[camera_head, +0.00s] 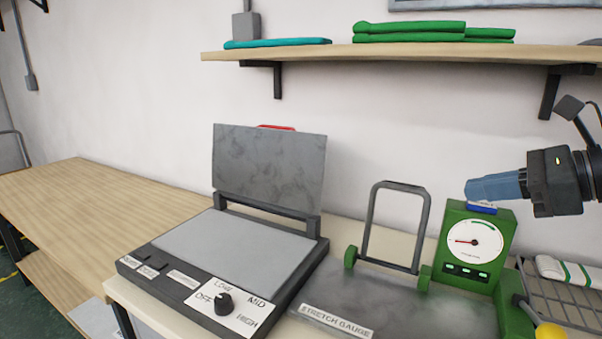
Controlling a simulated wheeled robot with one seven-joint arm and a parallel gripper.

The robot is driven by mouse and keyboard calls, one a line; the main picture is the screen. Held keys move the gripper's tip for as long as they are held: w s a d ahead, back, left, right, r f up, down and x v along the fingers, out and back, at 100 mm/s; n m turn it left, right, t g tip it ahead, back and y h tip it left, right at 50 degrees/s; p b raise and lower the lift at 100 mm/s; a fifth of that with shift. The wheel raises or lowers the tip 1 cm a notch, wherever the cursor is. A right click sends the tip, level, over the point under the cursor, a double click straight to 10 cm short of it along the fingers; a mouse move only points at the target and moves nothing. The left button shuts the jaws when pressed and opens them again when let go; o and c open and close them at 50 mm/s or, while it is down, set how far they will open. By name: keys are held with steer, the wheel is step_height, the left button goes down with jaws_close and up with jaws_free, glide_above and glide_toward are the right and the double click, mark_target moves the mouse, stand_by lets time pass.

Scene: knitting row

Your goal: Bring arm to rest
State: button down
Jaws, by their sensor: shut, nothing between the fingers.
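My gripper (478,189) is at the right of the head view. Its blue-grey fingers point left and are closed together with nothing between them. The fingertips are just above the top of the green stretch gauge (451,245), near a small blue part on its top; I cannot tell whether they touch. My arm enters from the right edge, and most of it is out of view.
An open press (268,168) with a dial (223,303) stands at left of the gauge. A grey frame (371,225) rises beside the gauge. A wire rack (565,300) is at right. A shelf (340,52) holds folded green cloths (410,38). The wooden table (90,195) is bare.

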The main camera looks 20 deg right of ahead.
steer(key=s+a+r+m+t+y, duration=0.3)
steer(key=a+m+t+y, duration=0.15)
steer(key=a+y, duration=0.4)
steer(key=s+a+r+m+t+y, duration=0.2)
steer(key=s+a+m+t+y, duration=0.25)
steer(key=a, duration=0.75)
steer(key=s+f+m+g+h, duration=0.3)
steer(key=s+f+m+h, duration=0.6)
steer(key=m, duration=0.8)
steer(key=s+d+f+m+g+h, duration=0.1)
steer(key=s+f+m+g+h, duration=0.2)
steer(key=s+f+m+h, duration=0.7)
steer(key=s+f+m, duration=0.5)
steer(key=f+m, duration=0.3)
steer(key=f, duration=0.1)
steer(key=shift+s+d, duration=0.3)
steer(key=shift+s, duration=0.05)
